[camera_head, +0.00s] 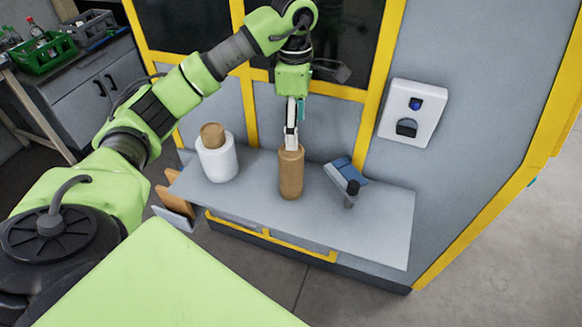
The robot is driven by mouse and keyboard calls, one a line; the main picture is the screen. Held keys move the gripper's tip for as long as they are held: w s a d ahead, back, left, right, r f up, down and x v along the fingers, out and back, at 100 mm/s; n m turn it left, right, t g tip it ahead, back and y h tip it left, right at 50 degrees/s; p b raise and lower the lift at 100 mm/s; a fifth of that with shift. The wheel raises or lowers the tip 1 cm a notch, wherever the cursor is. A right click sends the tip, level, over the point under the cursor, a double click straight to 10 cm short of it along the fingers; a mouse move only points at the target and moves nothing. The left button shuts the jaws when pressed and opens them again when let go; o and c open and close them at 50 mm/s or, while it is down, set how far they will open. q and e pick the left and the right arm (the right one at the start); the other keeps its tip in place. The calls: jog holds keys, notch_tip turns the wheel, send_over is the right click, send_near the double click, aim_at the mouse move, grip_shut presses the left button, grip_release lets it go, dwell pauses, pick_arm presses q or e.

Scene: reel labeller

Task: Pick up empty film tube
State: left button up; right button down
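A brown cardboard tube (291,178), the empty film tube, stands upright on the grey shelf (385,222) of the machine. My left gripper (291,145) points down at the tube's top end. Its pale fingers meet the tube's upper rim in the picture. I cannot tell whether they are inside the tube, around its wall or just above it, nor whether they are open or shut. My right gripper is not in view.
A white film roll (218,162) with a brown core sticking out stands left of the tube. A blue and grey device (346,178) with a black knob lies to the right. Yellow-framed machine panels rise behind. The shelf's right end is clear.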

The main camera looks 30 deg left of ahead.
aim_at(292, 166)
pick_arm(q)
jog(key=shift+s+a+f, duration=0.1)
jog(key=shift+a+f, duration=0.2)
notch_tip(292, 166, down, 8)
jog(key=shift+r+p, duration=0.15)
jog(key=shift+p, duration=0.75)
jog(key=f+p, duration=0.1)
jog(key=f, duration=0.1)
jog(key=f+p, duration=0.1)
jog(key=f, duration=0.1)
jog(key=shift+s+d+f, duration=0.1)
jog(key=shift+s+f, duration=0.1)
jog(key=shift+f, duration=0.5)
jog(key=c, duration=1.3)
